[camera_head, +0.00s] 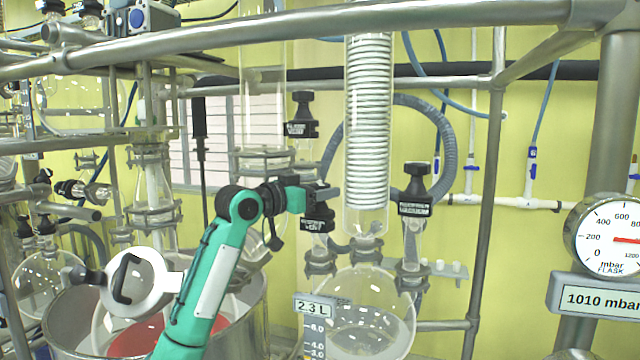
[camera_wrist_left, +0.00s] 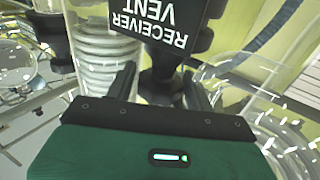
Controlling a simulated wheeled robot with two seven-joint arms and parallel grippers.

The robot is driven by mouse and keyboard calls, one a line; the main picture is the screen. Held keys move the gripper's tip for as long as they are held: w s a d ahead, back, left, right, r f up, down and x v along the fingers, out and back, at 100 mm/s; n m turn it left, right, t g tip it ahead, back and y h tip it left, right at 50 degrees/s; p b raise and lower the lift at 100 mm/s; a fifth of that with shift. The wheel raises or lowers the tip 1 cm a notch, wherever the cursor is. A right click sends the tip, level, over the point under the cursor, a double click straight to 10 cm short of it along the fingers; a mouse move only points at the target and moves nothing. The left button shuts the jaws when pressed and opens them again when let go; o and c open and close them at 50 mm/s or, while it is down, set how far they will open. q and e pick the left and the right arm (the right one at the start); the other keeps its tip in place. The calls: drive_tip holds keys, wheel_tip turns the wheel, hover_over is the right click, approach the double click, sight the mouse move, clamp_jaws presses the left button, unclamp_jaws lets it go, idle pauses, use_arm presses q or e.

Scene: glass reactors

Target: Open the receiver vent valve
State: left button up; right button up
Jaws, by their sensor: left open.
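The receiver vent valve is black, with a white-lettered label (camera_wrist_left: 152,24) that reads RECEIVER VENT upside down in the left wrist view. Its dark stem (camera_wrist_left: 160,76) shows between my fingers there. In the head view, a black valve with a small label (camera_head: 317,226) sits on a glass neck left of the coil condenser, its top mostly hidden by my gripper. My left gripper (camera_head: 324,193) is open at this valve, and its two dark fingers (camera_wrist_left: 162,88) stand either side of the stem. I cannot tell whether they touch it. My right gripper is not in view.
A similar black valve (camera_head: 414,190) stands right of the coil condenser (camera_head: 368,130), and another (camera_head: 302,118) hangs higher behind. The round receiver flask (camera_head: 365,318) is below. Metal frame bars (camera_head: 487,200) and a pressure gauge (camera_head: 608,238) are to the right.

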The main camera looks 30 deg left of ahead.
use_arm(q)
drive_tip(key=shift+w, duration=0.2)
drive_tip(key=c, duration=0.7)
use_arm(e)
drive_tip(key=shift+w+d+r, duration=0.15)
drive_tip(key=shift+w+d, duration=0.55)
use_arm(q)
drive_tip(key=shift+d+n+y, duration=0.1)
drive_tip(key=shift+n+y, duration=0.3)
drive_tip(key=shift+y, duration=0.2)
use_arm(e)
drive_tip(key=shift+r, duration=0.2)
use_arm(q)
drive_tip(key=shift+n+t+y+p, duration=0.3)
drive_tip(key=shift+y+p, duration=0.1)
drive_tip(key=n+y+p, duration=0.1)
drive_tip(key=n+y, duration=0.2)
drive_tip(key=y, duration=0.2)
drive_tip(key=shift+n+y, duration=0.7)
drive_tip(key=shift+y, duration=0.6)
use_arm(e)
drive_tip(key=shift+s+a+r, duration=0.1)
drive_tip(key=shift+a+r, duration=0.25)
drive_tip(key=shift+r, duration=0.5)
